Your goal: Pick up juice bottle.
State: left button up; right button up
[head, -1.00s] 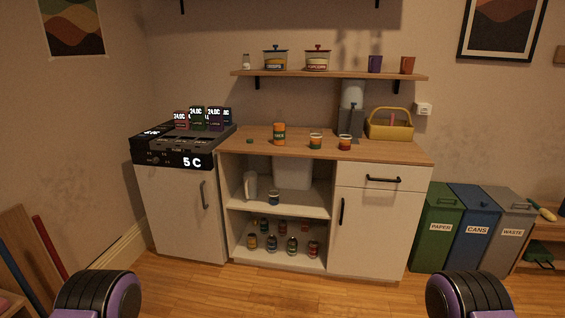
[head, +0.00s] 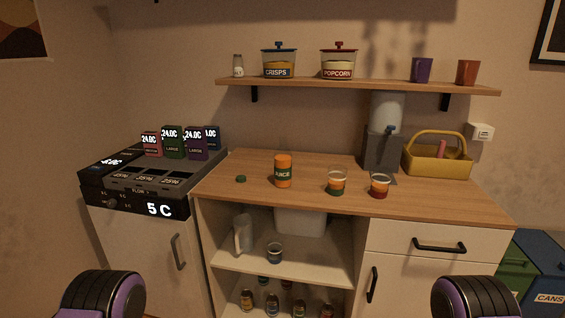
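The juice bottle (head: 283,172) is orange with a dark green label reading JUICE. It stands upright on the wooden counter (head: 330,206), left of the middle. A small green cap (head: 241,179) lies on the counter to its left. Parts of my two arms show as black and purple rounded links at the lower left and lower right. Neither gripper's fingers are in view, and nothing touches the bottle.
Two filled cups, one green-based (head: 337,183) and one red-based (head: 380,186), stand right of the bottle. A dispenser (head: 382,145) and yellow basket (head: 437,160) stand at the back right. A shelf (head: 350,86) with jars hangs above. The counter's front left is clear.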

aim_at(284, 157)
jog(key=u, duration=1.55)
jog(key=i, duration=2)
jog(key=z, duration=3.2)
